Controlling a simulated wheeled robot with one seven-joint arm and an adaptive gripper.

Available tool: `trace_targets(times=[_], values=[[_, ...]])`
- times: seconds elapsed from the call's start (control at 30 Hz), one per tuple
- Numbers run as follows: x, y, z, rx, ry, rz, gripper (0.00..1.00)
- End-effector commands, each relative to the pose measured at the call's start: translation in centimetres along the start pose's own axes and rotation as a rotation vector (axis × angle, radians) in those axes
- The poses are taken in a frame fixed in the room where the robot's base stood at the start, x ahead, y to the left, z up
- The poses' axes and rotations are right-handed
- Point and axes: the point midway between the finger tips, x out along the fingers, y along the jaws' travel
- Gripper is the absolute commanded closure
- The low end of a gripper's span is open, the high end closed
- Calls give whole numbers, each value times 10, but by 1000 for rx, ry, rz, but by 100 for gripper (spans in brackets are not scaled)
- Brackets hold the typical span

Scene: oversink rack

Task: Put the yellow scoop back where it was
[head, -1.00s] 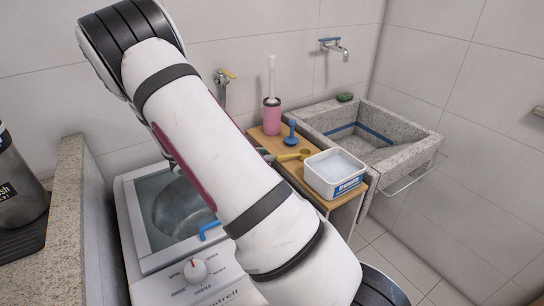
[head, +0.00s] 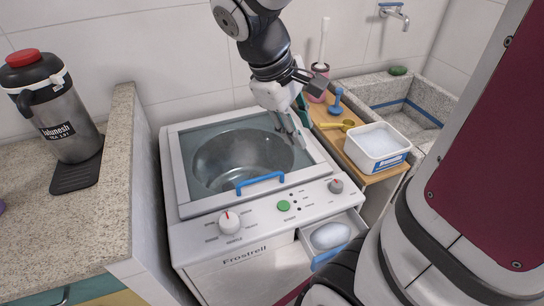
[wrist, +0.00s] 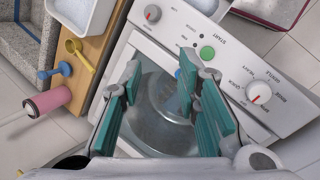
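The yellow scoop (head: 338,126) lies on the wooden shelf, between the blue plunger-like item (head: 336,101) and the white tub (head: 377,146) of white powder. It also shows in the wrist view (wrist: 78,53), apart from my fingers. My gripper (head: 289,138) hangs over the right side of the washing machine (head: 185,205), left of the scoop. In the wrist view its two teal-padded fingers (wrist: 165,100) are spread, with nothing held between them; the machine's lid shows beyond them.
The detergent drawer (head: 330,257) at the machine's front is open with white powder in it. A pink brush holder (head: 317,92) stands at the shelf's back. A stone sink (head: 410,110) lies right. A steel jug (head: 62,112) stands on the left counter (head: 120,150).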

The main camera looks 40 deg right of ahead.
Motion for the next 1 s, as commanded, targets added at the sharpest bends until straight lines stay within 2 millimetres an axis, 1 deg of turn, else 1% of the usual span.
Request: trace_targets(times=[0.03,0.2,0.4,0.5,0.6,0.7,1.0], values=[[-11,-11,10,43,49,-30,70],[-38,-52,37,174,193,-143,70],[-60,-95,62,294,336,-260,70],[-66,-109,70,330,381,-300,70],[-69,-118,74,350,407,-323,70],[-70,-121,75,358,416,-333,70],[-72,-120,76,358,417,-332,70]])
